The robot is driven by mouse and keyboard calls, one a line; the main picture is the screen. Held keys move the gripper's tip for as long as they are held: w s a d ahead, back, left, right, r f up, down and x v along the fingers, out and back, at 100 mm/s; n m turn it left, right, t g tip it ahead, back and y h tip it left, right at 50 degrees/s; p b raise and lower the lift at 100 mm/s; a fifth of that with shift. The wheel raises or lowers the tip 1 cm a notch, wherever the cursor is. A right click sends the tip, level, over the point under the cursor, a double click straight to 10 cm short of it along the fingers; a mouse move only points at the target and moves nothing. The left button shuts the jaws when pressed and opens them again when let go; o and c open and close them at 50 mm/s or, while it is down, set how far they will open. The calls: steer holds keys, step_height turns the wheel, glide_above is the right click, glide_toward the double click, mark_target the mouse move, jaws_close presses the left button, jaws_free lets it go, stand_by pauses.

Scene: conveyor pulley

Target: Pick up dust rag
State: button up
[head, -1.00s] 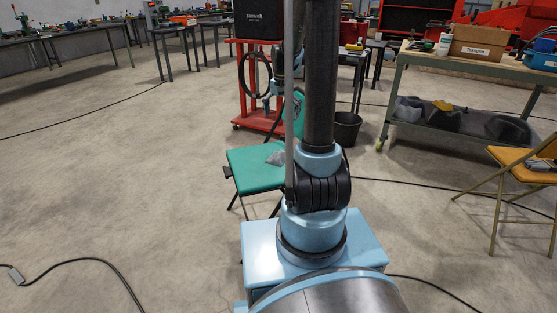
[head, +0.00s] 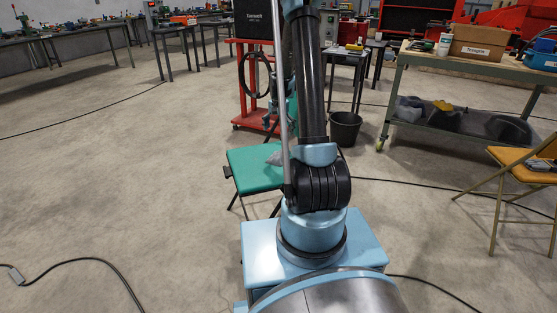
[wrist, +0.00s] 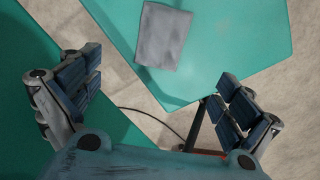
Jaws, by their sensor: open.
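The grey dust rag (wrist: 163,36) lies flat on a green chair seat (wrist: 235,40) in the wrist view, near the top of the picture. My gripper (wrist: 160,75) is open and empty, with its two fingers apart at left and right. The rag shows beyond the fingertips, between them, and nothing touches it.
Another green surface (wrist: 30,130) fills the left of the wrist view. In the head view, a red stand (head: 250,100) and a black bucket (head: 345,128) are behind the chair. A workbench (head: 470,65) and a yellow chair (head: 520,165) stand right. Floor at left is mostly clear, with cables.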

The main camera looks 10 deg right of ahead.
mark_target(278, 153)
step_height(278, 153, down, 8)
steer(key=shift+f, duration=0.2)
steer(key=shift+w+a+f, duration=0.1)
steer(key=shift+f, duration=2.45)
steer(key=shift+c, duration=0.5)
steer(key=c, duration=1.3)
steer(key=shift+r, duration=0.15)
steer(key=shift+r, duration=0.55)
jaws_close()
step_height(278, 153, up, 9)
steer(key=shift+f, duration=0.15)
